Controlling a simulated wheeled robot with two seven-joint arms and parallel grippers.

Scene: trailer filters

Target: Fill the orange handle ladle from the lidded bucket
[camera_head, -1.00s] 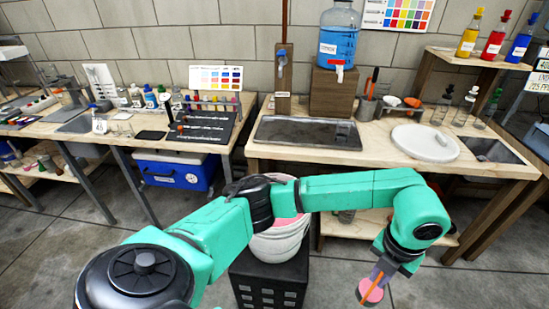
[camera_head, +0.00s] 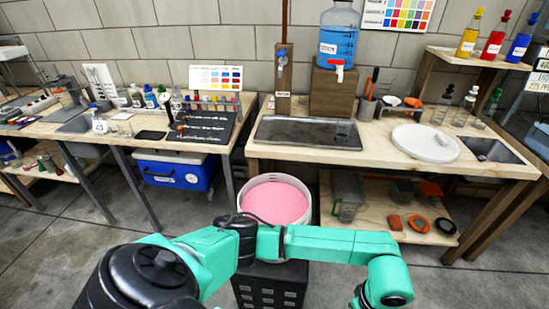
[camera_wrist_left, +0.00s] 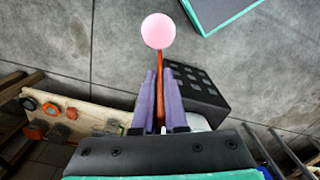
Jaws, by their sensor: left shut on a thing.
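The white bucket (camera_head: 313,225) stands on a black crate, open at the top and full of pink liquid (camera_head: 275,201). No lid lies on it. My left arm crosses in front of its near side. My left gripper (camera_wrist_left: 160,100) is shut on the orange handle (camera_wrist_left: 160,88) of the ladle. The ladle's round bowl (camera_wrist_left: 158,30) shows pink, held over the floor and apart from the bucket. In the head view the gripper's fingers and the ladle are below the picture's edge. My right gripper is in no view.
The black crate (camera_head: 268,290) holds up the bucket. Behind it is a workbench with a dark tray (camera_head: 305,131), a white round board (camera_head: 425,143) and a blue water jug (camera_head: 338,40). A low shelf (camera_head: 375,218) holds several small items. The floor at right is clear.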

